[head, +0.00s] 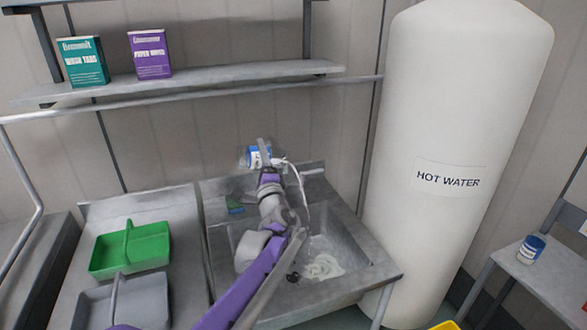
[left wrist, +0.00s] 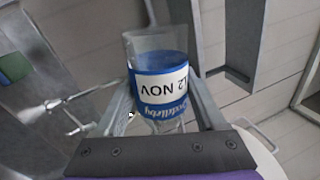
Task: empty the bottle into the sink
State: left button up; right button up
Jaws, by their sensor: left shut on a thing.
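The bottle (head: 256,157), clear with a blue and white label, is held above the back of the metal sink (head: 365,258). In the left wrist view the bottle (left wrist: 158,88) sits between the two fingers, its label print upside down. My left gripper (head: 264,166) is shut on it; this shows in the left wrist view (left wrist: 160,108). The bottle is tipped in the head view. A thin pale stream (head: 303,192) runs from beside it down into the basin, where a whitish puddle (head: 324,266) lies. The level left inside is not clear. My right gripper is not in view.
A green caddy (head: 130,250) and a grey caddy (head: 130,303) stand on the left counter. A white hot water tank (head: 455,130) rises right of the sink. A similar blue-labelled jar (head: 531,249) stands on the right bench. Two boxes sit on the shelf (head: 220,76) above.

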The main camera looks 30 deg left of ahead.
pick_arm(q)
jog(key=shift+w+d+r+m+h+p, duration=0.15)
jog(key=shift+r+m+h+p, duration=0.3)
jog(key=shift+m, duration=0.65)
